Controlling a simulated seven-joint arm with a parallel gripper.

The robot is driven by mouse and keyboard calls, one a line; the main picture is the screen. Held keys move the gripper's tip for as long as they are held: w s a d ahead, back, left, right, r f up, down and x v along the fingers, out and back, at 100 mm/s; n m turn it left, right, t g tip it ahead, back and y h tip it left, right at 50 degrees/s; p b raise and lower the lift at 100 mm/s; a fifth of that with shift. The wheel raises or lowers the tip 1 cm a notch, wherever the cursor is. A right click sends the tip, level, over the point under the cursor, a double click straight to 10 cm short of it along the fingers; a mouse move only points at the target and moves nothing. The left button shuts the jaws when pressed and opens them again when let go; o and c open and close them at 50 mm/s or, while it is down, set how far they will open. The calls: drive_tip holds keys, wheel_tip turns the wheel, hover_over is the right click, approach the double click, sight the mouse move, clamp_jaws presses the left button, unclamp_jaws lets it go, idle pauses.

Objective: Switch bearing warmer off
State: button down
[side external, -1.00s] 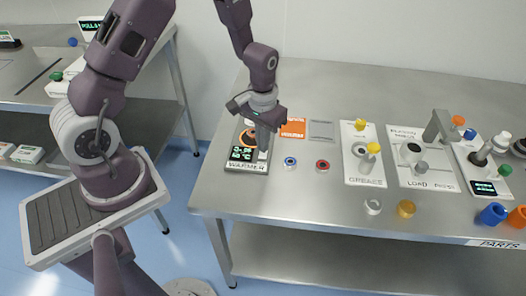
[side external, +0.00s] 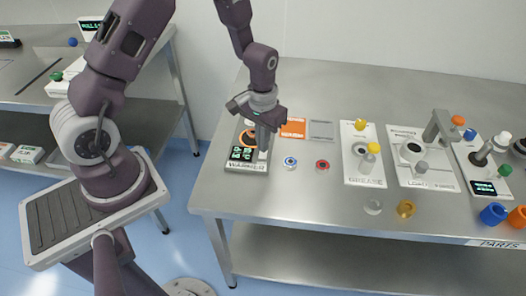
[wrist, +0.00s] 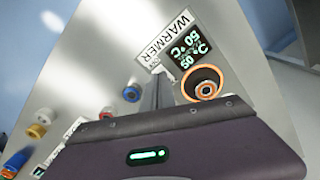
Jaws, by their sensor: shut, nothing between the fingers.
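The bearing warmer (side external: 246,167) is a grey box at the left of the table, marked WARMER. Its dark display (wrist: 190,48) is lit with green characters, including 50 °C. My gripper (side external: 264,147) is shut and empty, pointing down over the warmer's right side. In the wrist view its fingers (wrist: 160,90) are together beside the bearing; contact is unclear.
A blue-centred ring (side external: 290,162) and a red-centred ring (side external: 322,165) lie in front. The grease station (side external: 362,167) and load station (side external: 420,172) stand further right.

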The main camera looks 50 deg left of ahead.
drive_tip(key=shift+f, duration=1.15)
idle(0.5)
drive_tip(key=shift+r, duration=3.55)
drive_tip(key=shift+r, duration=0.1)
wheel_tip(320, 180, up, 7)
drive_tip(key=t, duration=0.1)
hover_over(263, 155)
drive_tip(key=s+d, duration=0.1)
drive_tip(key=s+d+r+m+t, duration=0.2)
drive_tip(key=s+r, duration=0.4)
drive_tip(key=r, duration=0.4)
drive_tip(key=s+d+r+t, duration=0.1)
drive_tip(key=s+r, duration=0.1)
drive_tip(key=s, duration=0.4)
drive_tip(key=s+r+m+t, duration=0.1)
drive_tip(key=s+r, duration=0.2)
drive_tip(key=s, duration=0.3)
drive_tip(key=shift+s+d+r+t, duration=0.25)
drive_tip(key=shift+s+d+t, duration=0.05)
drive_tip(key=shift+s+d, duration=0.1)
